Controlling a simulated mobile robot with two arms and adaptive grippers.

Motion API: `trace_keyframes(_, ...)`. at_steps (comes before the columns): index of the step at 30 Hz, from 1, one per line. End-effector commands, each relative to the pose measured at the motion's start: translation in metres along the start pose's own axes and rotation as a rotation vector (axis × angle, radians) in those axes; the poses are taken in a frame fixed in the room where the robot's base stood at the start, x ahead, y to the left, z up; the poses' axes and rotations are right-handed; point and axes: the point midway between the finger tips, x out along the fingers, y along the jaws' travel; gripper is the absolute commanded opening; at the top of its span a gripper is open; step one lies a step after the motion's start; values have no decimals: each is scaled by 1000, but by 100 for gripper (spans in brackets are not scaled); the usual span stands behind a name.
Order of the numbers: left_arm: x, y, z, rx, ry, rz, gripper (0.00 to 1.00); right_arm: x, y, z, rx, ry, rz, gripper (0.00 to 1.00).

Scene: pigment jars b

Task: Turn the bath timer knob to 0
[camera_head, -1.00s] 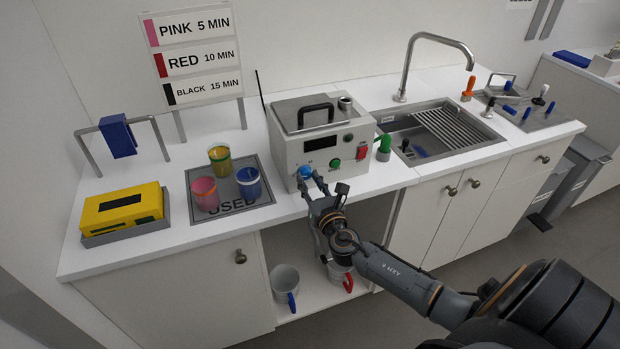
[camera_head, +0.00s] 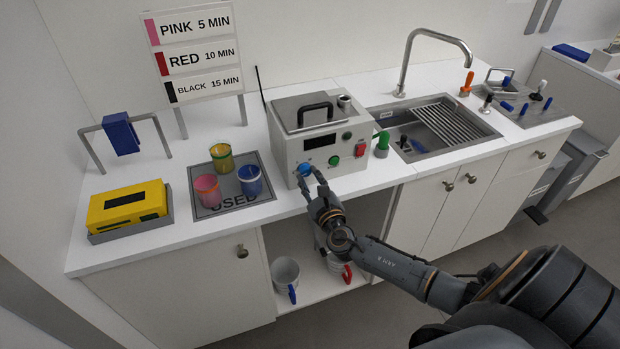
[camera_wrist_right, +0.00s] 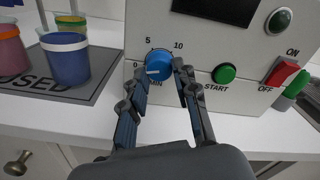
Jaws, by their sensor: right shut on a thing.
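The bath timer knob (camera_wrist_right: 158,67) is blue with a white pointer mark. It sits low on the front of the grey bath unit (camera_head: 288,138), and shows in the head view (camera_head: 305,169). Around it are the labels 0, 5, 10 and MIN; the white mark points left, roughly toward the 0. My right gripper (camera_wrist_right: 160,72) is shut on the knob, one finger on each side. It also shows in the head view (camera_head: 308,176), reaching up from below. My left gripper is not in view.
Right of the knob are a green START button (camera_wrist_right: 224,74) and a red ON/OFF switch (camera_wrist_right: 285,72). Several cups stand on the USED mat (camera_head: 262,197) at the left. A yellow box (camera_head: 126,206) is farther left; a sink (camera_head: 432,125) is right. Mugs stand on the shelf below.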

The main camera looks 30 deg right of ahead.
Motion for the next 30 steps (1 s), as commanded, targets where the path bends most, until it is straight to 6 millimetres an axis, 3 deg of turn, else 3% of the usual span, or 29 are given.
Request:
trace_keyframes(10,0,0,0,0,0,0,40,0,1,-1,-5,2,2,0)
trace_keyframes(11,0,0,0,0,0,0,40,0,1,-1,-5,2,2,35)
trace_keyframes(13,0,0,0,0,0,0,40,0,1,-1,-4,2,1,50)
trace_keyframes(14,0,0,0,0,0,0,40,0,0,-1,-4,2,1,52)
trace_keyframes(24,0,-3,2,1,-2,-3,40,-3,0,-1,-2,1,1,52)
trace_keyframes(30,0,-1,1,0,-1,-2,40,-31,1,-2,-2,3,4,52)
